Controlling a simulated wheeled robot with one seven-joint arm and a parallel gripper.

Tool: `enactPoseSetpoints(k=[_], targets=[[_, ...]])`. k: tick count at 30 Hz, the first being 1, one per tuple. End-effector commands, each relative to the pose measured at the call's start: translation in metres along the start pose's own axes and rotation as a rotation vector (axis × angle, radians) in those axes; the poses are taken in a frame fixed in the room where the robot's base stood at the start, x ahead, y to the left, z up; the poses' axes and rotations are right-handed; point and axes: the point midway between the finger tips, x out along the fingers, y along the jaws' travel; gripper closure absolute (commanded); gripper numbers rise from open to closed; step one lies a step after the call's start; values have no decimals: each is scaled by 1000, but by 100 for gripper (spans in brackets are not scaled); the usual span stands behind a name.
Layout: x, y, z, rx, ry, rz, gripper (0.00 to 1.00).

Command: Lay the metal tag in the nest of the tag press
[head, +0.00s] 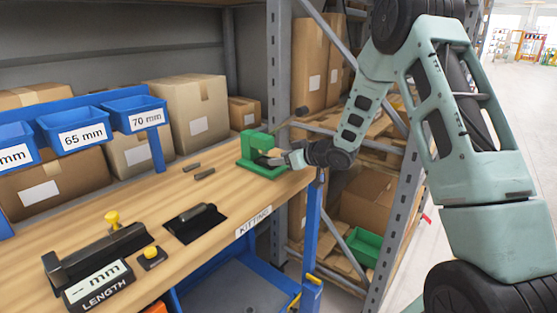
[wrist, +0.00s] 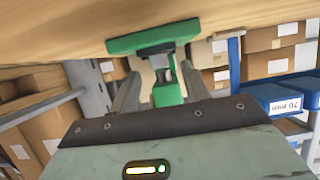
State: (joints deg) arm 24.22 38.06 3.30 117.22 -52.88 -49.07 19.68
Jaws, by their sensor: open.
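The green tag press (head: 255,141) stands on the wooden bench near its right end. In the wrist view, which is upside down, the press (wrist: 155,39) is straight ahead, with its base against the bench top. My gripper (head: 271,157) is at the front of the press, low over its base. In the wrist view my gripper (wrist: 160,73) is open, its two grey fingers apart with part of the green press showing between them. I cannot make out the metal tag in either view. The nest is hidden or too small to tell.
Two short dark bars (head: 204,174) lie on the bench left of the press. A black holder (head: 193,223) and a length gauge (head: 100,262) are nearer. Blue bins (head: 73,131) and cardboard boxes (head: 190,112) stand behind. A grey rack post (head: 277,75) rises beyond the press.

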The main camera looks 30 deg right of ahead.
Motion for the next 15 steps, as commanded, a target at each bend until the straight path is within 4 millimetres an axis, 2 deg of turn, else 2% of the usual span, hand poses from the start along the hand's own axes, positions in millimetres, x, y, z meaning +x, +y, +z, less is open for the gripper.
enactPoseSetpoints(k=[15], targets=[[-118, 1, 0, 0, 0, 5, 54]])
